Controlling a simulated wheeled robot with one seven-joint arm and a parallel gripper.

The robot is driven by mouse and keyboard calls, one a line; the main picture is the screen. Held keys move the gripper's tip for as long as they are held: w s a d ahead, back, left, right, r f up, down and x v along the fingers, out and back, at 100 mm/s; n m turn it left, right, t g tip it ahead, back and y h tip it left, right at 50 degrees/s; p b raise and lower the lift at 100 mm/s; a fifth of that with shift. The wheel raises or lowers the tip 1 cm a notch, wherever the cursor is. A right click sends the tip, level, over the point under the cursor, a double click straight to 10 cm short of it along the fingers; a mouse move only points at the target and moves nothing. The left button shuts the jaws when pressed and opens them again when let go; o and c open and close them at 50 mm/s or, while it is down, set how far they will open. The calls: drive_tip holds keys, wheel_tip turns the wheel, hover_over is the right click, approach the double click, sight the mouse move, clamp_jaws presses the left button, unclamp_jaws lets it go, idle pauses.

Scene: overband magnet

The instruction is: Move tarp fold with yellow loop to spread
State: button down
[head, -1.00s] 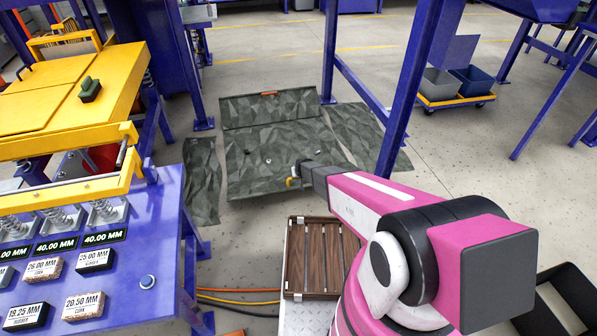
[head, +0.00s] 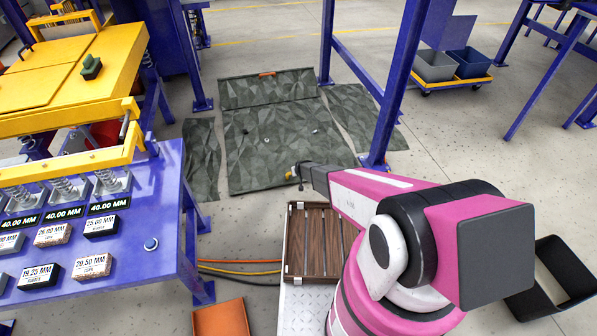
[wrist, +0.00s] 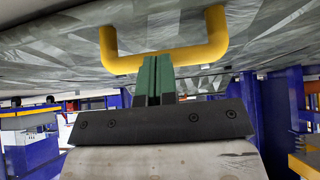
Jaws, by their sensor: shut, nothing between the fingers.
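The grey-green, facet-patterned tarp (head: 265,150) lies on the floor ahead of me. A folded strip at its far edge carries an orange loop (head: 267,74). Separate-looking side pieces lie at its left and right. The yellow loop (wrist: 165,62) is a U-shaped handle on the tarp fold (wrist: 70,55), close in the wrist view. My gripper (wrist: 158,62) has its green fingers together, with their tips at the loop's crossbar and nothing held. I cannot tell whether they touch it. In the head view my gripper (head: 295,173) is over the tarp's near edge.
Blue posts (head: 390,100) stand right of the tarp. A blue bench (head: 150,200) with labelled blocks is at left. A slatted wooden tray (head: 312,240) and orange bin (head: 221,318) are near me. Hoses cross the floor. Open floor lies beyond the tarp.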

idle(0.5)
drive_tip(key=shift+s+r, duration=0.15)
drive_tip(key=shift+r, duration=0.45)
drive_tip(key=s+f+v, duration=0.1)
drive_tip(key=v, duration=1.1)
drive_tip(key=shift+s+d+f, duration=0.2)
drive_tip(key=shift+s+d, duration=0.1)
drive_tip(key=shift+s, duration=0.05)
drive_tip(key=s+d+r+m+g, duration=0.1)
drive_tip(key=s+d+r, duration=0.5)
drive_tip(key=r, duration=0.7)
drive_tip(key=s+d+r+m+g+h, duration=0.1)
drive_tip(key=s+d+r+g, duration=0.2)
drive_tip(key=s+d+r, duration=0.4)
drive_tip(key=s+d+r+m+g+h, duration=0.1)
drive_tip(key=s+d+r+g, duration=0.2)
drive_tip(key=r, duration=1.6)
drive_tip(key=s+d, duration=0.4)
drive_tip(key=s, duration=0.3)
drive_tip(key=shift+r, duration=0.35)
